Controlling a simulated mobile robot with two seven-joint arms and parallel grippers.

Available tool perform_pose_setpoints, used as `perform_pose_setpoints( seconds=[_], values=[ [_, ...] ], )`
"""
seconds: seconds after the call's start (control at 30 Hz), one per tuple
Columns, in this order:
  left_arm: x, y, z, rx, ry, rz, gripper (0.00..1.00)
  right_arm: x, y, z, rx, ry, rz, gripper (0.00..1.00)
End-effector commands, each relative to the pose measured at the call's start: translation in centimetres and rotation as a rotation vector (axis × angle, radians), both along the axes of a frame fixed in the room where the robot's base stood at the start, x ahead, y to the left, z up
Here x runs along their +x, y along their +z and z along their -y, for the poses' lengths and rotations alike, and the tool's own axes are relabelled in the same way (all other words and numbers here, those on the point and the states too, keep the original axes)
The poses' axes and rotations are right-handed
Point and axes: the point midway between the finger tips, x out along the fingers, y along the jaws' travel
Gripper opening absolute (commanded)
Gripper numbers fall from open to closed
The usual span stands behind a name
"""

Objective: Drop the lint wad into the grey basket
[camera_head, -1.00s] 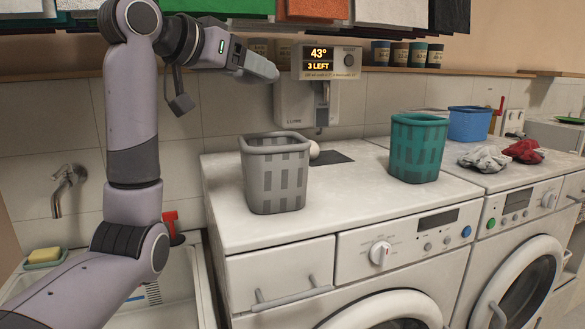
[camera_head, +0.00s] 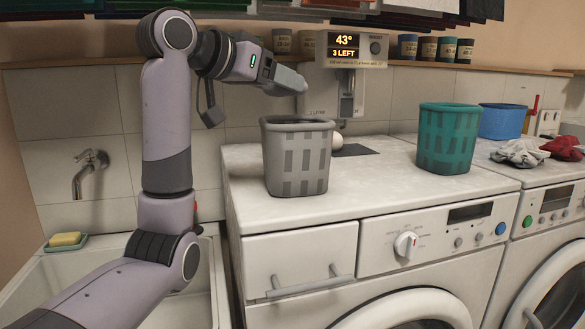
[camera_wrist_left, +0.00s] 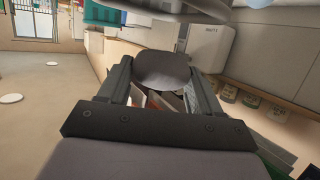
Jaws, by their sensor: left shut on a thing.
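The grey basket (camera_head: 297,158), with slotted sides, stands upright on the near washing machine. My left gripper (camera_head: 291,82) is above the basket's rim and apart from it. In the left wrist view, the left gripper (camera_wrist_left: 162,76) is shut on a smooth-looking grey rounded thing, which I take to be the lint wad (camera_wrist_left: 162,68). In the head view I cannot make out the wad separately from the fingers. The basket's inside is mostly hidden. My right gripper is not in view.
A teal basket (camera_head: 448,138) and a blue tub (camera_head: 502,121) stand to the right, near white (camera_head: 519,153) and red cloths (camera_head: 563,148). A wall unit with a display (camera_head: 344,47) is behind the grey basket. A small white round thing (camera_head: 337,141) shows behind the basket.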

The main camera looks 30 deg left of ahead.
Motion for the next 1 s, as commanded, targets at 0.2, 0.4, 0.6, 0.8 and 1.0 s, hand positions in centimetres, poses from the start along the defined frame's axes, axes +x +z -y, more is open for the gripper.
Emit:
perform_pose_setpoints(
  seconds=[0.2,0.4,0.6,0.8,1.0],
  values=[
    [0.0,0.1,0.0,0.000,0.000,0.000,0.36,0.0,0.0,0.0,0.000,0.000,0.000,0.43],
    [0.0,0.1,0.0,0.000,-0.001,0.000,0.94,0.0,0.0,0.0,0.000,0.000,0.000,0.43],
    [-0.1,0.1,0.0,0.000,0.000,0.001,0.94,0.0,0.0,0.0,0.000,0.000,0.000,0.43],
    [-2.4,0.8,-0.5,0.002,0.001,0.005,0.94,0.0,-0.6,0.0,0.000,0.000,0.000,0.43],
    [-5.4,1.7,-1.0,0.001,0.001,0.004,0.94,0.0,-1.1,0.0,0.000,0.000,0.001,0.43]
  ],
)
